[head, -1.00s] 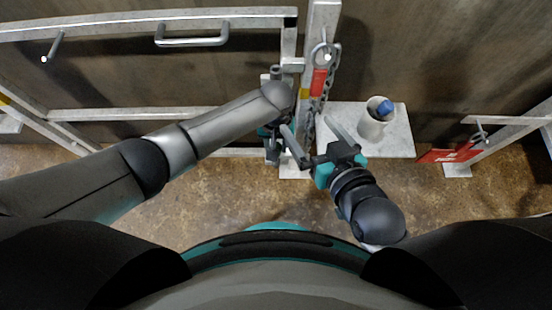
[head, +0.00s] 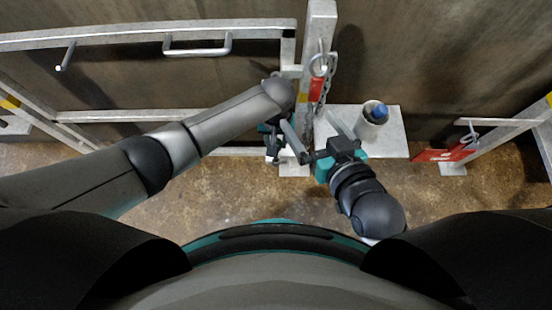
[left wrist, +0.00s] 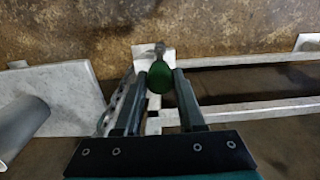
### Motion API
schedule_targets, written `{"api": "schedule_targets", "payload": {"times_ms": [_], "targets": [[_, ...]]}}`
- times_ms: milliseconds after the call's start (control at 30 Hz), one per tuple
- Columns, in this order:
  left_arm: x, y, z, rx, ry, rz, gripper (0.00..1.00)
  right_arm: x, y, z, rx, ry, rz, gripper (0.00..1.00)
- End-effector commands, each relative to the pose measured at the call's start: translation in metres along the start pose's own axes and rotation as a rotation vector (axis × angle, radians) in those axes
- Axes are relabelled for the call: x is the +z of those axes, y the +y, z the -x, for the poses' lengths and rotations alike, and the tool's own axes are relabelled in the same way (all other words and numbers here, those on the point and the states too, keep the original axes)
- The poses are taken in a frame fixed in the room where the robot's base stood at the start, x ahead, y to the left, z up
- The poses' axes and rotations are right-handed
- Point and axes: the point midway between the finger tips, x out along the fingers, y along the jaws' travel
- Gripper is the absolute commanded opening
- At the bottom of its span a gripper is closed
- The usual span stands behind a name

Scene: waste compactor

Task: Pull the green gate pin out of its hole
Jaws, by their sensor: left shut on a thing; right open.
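The green gate pin (left wrist: 160,77) shows in the left wrist view as a rounded green head with a short grey end beyond it. My left gripper (left wrist: 161,80) is shut on this head, one finger on each side. In the head view my left gripper (head: 272,143) is beside the foot of the pale gate post (head: 318,45), and my forearm hides much of it. The pin cannot be made out there. Whether its shaft is still in a hole cannot be told. My right gripper (head: 310,125) is open and empty, just right of the left one.
A chain with a red tag (head: 316,88) hangs on the post. A white shelf (head: 393,145) at the right holds a light cup (head: 366,134) with something blue in it. A barred gate with a handle (head: 197,49) stands at the left. The near floor is clear.

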Motion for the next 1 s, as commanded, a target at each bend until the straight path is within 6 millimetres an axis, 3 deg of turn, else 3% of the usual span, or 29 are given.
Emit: {"api": "schedule_targets", "payload": {"times_ms": [700, 1000], "targets": [[0.000, 0.000, 0.027, 0.000, 0.001, 0.000, 0.00, -0.027, -0.004, 0.012, 0.000, 0.000, 0.000, 1.00], [0.000, 0.000, 0.026, 0.000, 0.000, 0.000, 0.00, -0.027, -0.004, 0.012, 0.000, 0.000, 0.000, 1.00]]}}
